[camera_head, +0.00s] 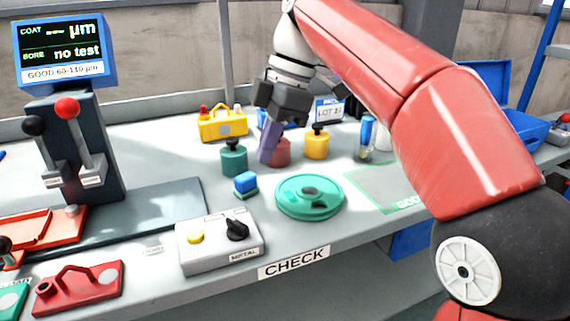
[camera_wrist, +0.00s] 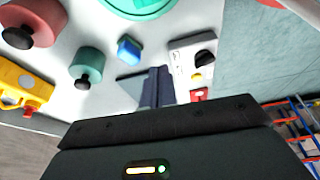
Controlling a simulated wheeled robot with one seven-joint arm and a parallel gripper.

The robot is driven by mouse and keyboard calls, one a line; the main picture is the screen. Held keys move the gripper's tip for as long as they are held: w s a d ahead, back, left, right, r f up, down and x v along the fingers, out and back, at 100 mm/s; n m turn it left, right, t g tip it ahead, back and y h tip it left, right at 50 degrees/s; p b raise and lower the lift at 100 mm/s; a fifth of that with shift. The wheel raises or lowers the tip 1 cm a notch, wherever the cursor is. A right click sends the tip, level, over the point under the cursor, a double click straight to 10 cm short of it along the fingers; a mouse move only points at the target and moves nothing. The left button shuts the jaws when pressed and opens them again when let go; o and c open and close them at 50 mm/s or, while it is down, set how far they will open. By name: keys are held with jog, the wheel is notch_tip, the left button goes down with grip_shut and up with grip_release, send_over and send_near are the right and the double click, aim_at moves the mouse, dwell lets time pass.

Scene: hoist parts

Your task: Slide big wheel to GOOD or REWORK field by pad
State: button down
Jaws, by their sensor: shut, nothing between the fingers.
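The big wheel (camera_head: 309,197), a flat teal disc with a hub and a dark slot, lies on the bench. Its edge shows at the top of the wrist view (camera_wrist: 143,4). The GOOD field (camera_head: 376,189) is a green outline right of the wheel, partly hidden by my arm. I see no REWORK label. A small blue block with a green base (camera_head: 246,184) stands left of the wheel; I cannot tell if it is the pad. My gripper (camera_head: 267,158) is shut and empty, pointing down behind the wheel. Its fingers also show in the wrist view (camera_wrist: 158,72).
Knobbed cylinders in teal (camera_head: 234,160), red (camera_head: 281,152) and yellow (camera_head: 317,144) stand near my fingers. A grey METAL switch box (camera_head: 220,243) is at the front. The gauge screen (camera_head: 62,52) reads "no test". A yellow holder (camera_head: 222,125) stands behind.

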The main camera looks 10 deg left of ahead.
aim_at(267, 209)
jog(key=b+x, duration=0.2)
jog(key=x, duration=0.8)
jog(key=shift+s, duration=0.15)
jog(key=d, duration=0.1)
jog(key=w+d, duration=0.1)
jog(key=shift+w+d+r, duration=0.2)
jog(key=shift+d, duration=0.05)
jog(key=shift+w+d, duration=0.3)
jog(key=shift+d, duration=0.3)
